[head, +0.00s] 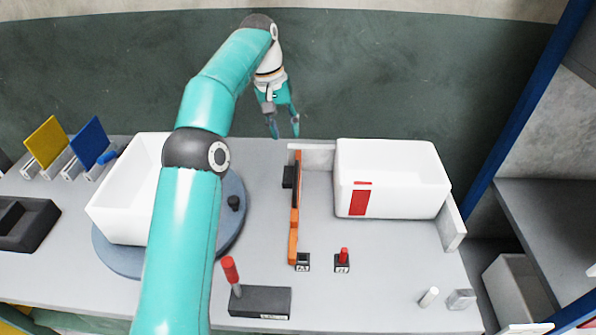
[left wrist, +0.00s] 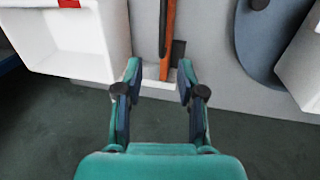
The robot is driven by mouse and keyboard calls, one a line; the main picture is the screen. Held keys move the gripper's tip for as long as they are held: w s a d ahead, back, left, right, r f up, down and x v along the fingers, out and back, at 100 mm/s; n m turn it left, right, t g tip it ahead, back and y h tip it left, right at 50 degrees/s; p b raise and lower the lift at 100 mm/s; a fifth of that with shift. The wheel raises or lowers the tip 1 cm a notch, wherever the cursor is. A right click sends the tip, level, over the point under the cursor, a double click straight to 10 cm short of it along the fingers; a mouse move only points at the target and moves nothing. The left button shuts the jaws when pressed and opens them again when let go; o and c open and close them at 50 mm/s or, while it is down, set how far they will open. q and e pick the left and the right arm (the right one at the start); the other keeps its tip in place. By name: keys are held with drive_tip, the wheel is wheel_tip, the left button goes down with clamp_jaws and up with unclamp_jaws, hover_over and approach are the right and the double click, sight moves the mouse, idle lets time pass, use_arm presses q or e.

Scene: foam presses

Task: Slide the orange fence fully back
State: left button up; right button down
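The orange fence (head: 295,207) is a thin upright bar on the grey table, running from front to back, left of the white bin with a red mark. A dark block (head: 288,177) sits at its left side near the back. My left gripper (head: 284,134) is beyond the table's back edge, open and empty, apart from the fence. In the left wrist view the open fingers (left wrist: 158,85) point toward the fence's back end (left wrist: 168,40), with a gap between. My right gripper is in neither view.
A white bin (head: 392,180) with a red mark stands right of the fence, against low grey walls. Another white bin (head: 125,190) sits on a blue round plate (head: 233,220) at left. A black block with a red handle (head: 260,301) lies in front. Two small black switches stand near the fence's front end.

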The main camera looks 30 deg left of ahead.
sight(296, 175)
use_arm(q)
drive_tip(key=f, duration=0.4)
drive_tip(key=d+f+b, duration=0.1)
drive_tip(key=f, duration=0.4)
drive_tip(key=w+d+f, duration=0.1)
drive_tip(key=f, duration=0.4)
drive_tip(key=shift+w+f+b, duration=0.1)
drive_tip(key=shift+f+b, duration=0.05)
drive_tip(key=shift+b, duration=0.2)
clamp_jaws()
